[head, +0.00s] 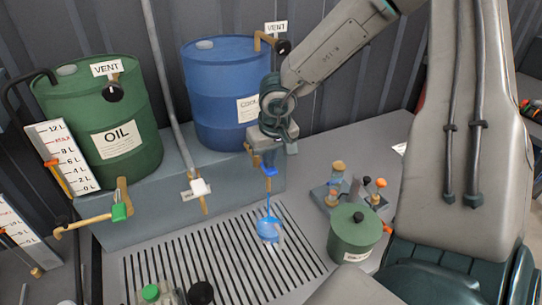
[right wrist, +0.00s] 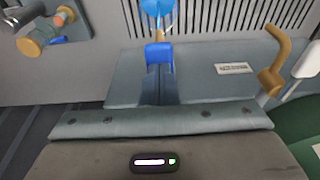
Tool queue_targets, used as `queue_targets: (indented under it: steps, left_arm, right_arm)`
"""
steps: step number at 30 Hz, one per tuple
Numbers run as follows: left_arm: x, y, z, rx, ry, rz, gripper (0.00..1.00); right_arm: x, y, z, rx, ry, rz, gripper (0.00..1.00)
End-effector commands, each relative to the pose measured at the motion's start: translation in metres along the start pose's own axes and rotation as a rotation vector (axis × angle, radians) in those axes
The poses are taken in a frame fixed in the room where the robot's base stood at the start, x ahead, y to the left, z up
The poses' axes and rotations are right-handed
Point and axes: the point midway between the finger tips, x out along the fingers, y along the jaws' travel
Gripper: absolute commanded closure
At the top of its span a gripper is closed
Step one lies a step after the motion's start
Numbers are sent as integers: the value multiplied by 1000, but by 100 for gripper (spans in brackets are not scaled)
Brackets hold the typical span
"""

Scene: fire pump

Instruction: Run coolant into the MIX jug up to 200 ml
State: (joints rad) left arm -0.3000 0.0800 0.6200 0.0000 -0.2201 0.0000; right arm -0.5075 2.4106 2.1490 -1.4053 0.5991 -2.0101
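The blue coolant drum (head: 222,95) stands on the grey ledge at the back. My right gripper (head: 268,157) is in front of it, at the blue tap handle (head: 269,171). In the right wrist view the blue handle (right wrist: 158,53) sits at the fingertips, and the fingers look closed on it. A thin blue stream (head: 268,204) falls from the tap. Below it, blue liquid (head: 268,230) shows on the slotted grate, in what looks like a clear jug; its walls, scale and level cannot be read. The blue liquid also shows in the right wrist view (right wrist: 157,6). My left gripper is not in view.
The green oil drum (head: 97,125) stands at left, with a green-handled tap (head: 120,212). A white-handled tap (head: 199,188) is between the drums. A green canister (head: 354,232) and a stand with coloured knobs (head: 325,199) are right of the grate (head: 190,260). Bottles stand at the front.

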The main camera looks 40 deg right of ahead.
Motion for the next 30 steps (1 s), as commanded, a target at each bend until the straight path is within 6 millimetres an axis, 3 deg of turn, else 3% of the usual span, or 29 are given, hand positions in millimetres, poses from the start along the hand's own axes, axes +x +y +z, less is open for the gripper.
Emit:
queue_targets:
  steps: [3,6,17,30]
  left_arm:
    - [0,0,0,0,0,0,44]
    - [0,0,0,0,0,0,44]
    - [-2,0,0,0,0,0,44]
    - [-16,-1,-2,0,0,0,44]
  right_arm:
    - [-24,0,-6,2,7,-2,100]
    - [-36,0,-8,1,4,-1,100]
    - [-42,0,-7,-1,2,-1,100]
    - [-80,0,10,0,2,-3,100]
